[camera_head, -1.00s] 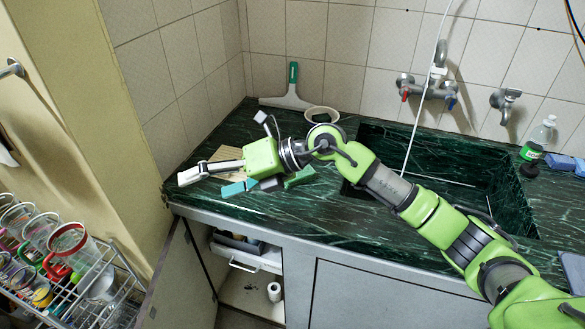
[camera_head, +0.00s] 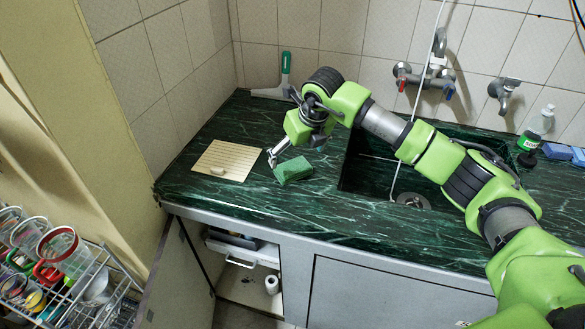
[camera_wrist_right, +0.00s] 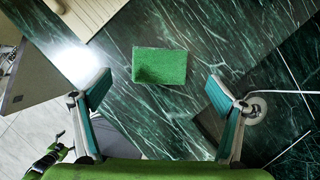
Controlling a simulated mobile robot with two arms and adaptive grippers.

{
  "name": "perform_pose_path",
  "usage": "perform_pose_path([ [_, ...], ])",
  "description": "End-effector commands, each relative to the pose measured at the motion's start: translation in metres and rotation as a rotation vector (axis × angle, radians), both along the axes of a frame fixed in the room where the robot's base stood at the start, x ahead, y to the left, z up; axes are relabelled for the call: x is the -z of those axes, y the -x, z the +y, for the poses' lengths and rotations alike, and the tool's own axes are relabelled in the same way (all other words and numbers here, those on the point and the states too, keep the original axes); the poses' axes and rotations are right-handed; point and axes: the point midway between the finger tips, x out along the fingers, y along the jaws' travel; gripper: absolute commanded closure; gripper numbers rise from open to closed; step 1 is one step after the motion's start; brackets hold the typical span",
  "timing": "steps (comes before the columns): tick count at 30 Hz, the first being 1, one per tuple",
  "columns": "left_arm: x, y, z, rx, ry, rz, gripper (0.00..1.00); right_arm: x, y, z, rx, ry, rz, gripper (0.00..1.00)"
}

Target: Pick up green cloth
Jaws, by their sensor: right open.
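The green cloth (camera_head: 293,170) is a small, thick, sponge-like green rectangle lying flat on the dark green marble counter, just right of a beige slatted board. In the right wrist view the cloth (camera_wrist_right: 160,66) lies ahead of and between the lines of the two fingers, with bare counter around it. My right gripper (camera_head: 276,156) is above the counter beside the cloth, pointing down. In the right wrist view my right gripper (camera_wrist_right: 161,92) has its teal-padded fingers spread wide, with nothing between them and not touching the cloth.
The beige slatted board (camera_head: 228,158) carries a small pale block (camera_head: 217,171). The sink (camera_head: 360,178) is to the right of the cloth. A squeegee (camera_head: 284,75) stands at the back wall. A bottle (camera_head: 543,120) is at the far right. The front-left counter is clear.

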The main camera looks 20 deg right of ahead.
Motion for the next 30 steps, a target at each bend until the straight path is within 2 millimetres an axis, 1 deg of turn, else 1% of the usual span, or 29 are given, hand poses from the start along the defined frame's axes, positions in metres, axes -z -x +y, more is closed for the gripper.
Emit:
perform_pose_path([
  [5,-0.005,0.000,0.000,0.000,0.000,0.000,0.14,0.012,-0.003,0.001,0.000,0.001,0.003,0.11],
  [9,-0.014,-0.001,0.000,0.000,0.000,-0.001,0.14,0.032,-0.007,0.003,-0.001,0.000,0.004,0.11],
  [13,-0.016,-0.001,0.000,0.000,0.000,-0.001,0.14,0.049,-0.014,0.005,0.000,0.000,0.003,0.11],
  [16,-0.016,-0.001,0.000,0.000,0.000,-0.002,0.14,0.054,-0.016,0.005,-0.001,-0.001,0.000,0.11],
  [22,-0.016,-0.003,0.000,0.000,0.000,-0.004,0.14,0.055,-0.017,0.004,-0.002,0.000,-0.001,0.11],
  [23,-0.016,-0.003,0.000,0.000,0.000,-0.004,0.14,0.055,-0.017,0.005,-0.002,0.000,-0.001,0.14],
  [24,-0.016,-0.003,0.000,0.000,0.000,-0.004,0.14,0.055,-0.017,0.005,-0.001,-0.001,-0.001,0.24],
  [26,-0.016,-0.003,0.000,0.000,0.000,-0.004,0.14,0.055,-0.017,0.005,-0.001,-0.001,-0.001,0.40],
  [27,-0.016,-0.003,0.000,0.000,0.000,-0.005,0.14,0.055,-0.017,0.005,-0.001,-0.001,-0.001,0.50],
  [28,-0.016,-0.003,0.000,0.000,0.000,-0.005,0.14,0.055,-0.017,0.005,-0.001,-0.001,-0.001,0.52],
  [30,-0.016,-0.003,0.000,0.000,0.000,-0.005,0.14,0.055,-0.016,0.004,-0.001,-0.001,-0.001,0.52],
])
